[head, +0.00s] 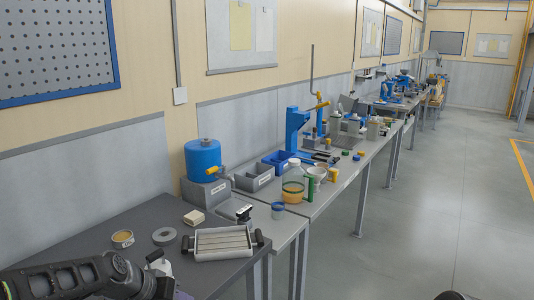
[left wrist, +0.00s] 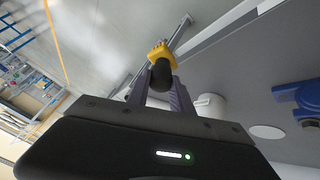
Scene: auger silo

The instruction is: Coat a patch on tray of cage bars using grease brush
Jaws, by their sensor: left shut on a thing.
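The tray of cage bars (head: 222,258), a pale shallow tray with several light bars across it and dark end handles, lies on the near dark bench. My left arm comes in at the lower left of the head view, left of the tray. Its fingertips cannot be made out there. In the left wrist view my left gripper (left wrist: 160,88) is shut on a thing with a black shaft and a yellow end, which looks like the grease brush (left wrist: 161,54). Its bristles cannot be made out. My right gripper is not in view.
Near the tray are a grey ring (head: 164,236), a round tin (head: 122,239) and a pale block (head: 194,217). A blue drum (head: 202,160) stands behind. An amber-filled jar (head: 293,191) and a blue press (head: 294,128) stand farther along.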

